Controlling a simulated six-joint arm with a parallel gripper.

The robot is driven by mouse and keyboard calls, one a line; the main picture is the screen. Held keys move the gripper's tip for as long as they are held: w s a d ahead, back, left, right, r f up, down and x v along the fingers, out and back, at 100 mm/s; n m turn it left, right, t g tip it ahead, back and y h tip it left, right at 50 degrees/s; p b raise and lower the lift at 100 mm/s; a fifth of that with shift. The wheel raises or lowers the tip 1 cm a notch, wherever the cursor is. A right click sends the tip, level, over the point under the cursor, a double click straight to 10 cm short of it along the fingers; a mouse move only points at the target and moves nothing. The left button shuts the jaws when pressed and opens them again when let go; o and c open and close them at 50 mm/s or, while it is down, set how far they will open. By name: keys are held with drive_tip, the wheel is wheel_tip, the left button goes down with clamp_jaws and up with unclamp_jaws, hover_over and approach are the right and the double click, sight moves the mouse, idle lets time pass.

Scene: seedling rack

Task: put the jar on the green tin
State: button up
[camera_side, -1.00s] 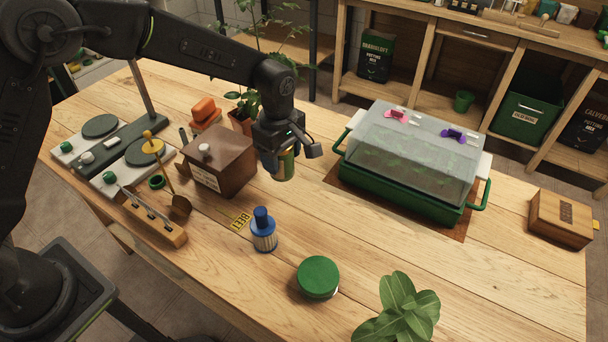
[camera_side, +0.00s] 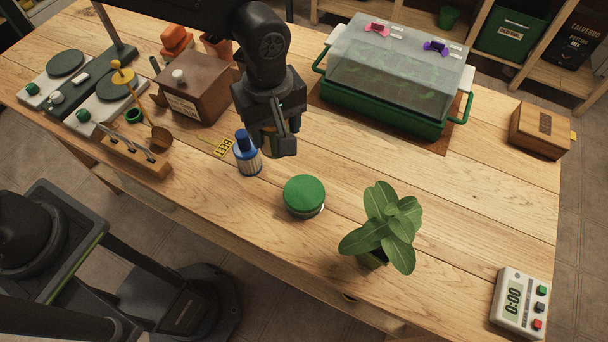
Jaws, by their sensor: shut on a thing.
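The green tin (camera_side: 304,195) is round, with a flat green lid, and stands on the table near the middle of the view. My gripper (camera_side: 277,146) is up and to the left of the tin in the picture, pointing down. It is shut on the jar (camera_side: 267,143), of which only a yellowish-green sliver shows; the fingers hide most of it. The jar is apart from the tin, and the tin's lid is bare.
A blue bottle (camera_side: 247,154) stands close left of my gripper. A potted plant (camera_side: 384,228) stands right of the tin. The covered green seedling tray (camera_side: 390,112) is behind. A brown box (camera_side: 192,88) and a timer (camera_side: 519,303) stand farther off.

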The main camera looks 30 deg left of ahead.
drive_tip(key=d+f, duration=0.1)
drive_tip(key=d, duration=0.1)
drive_tip(key=s+d+f, duration=0.1)
drive_tip(key=d, duration=0.1)
drive_tip(key=d+f, duration=0.2)
drive_tip(key=shift+s+d, duration=0.2)
drive_tip(key=shift+s, duration=0.2)
drive_tip(key=shift+f, duration=2)
drive_tip(key=shift+f, duration=0.2)
drive_tip(key=o, duration=1)
drive_tip(key=shift+c, duration=0.2)
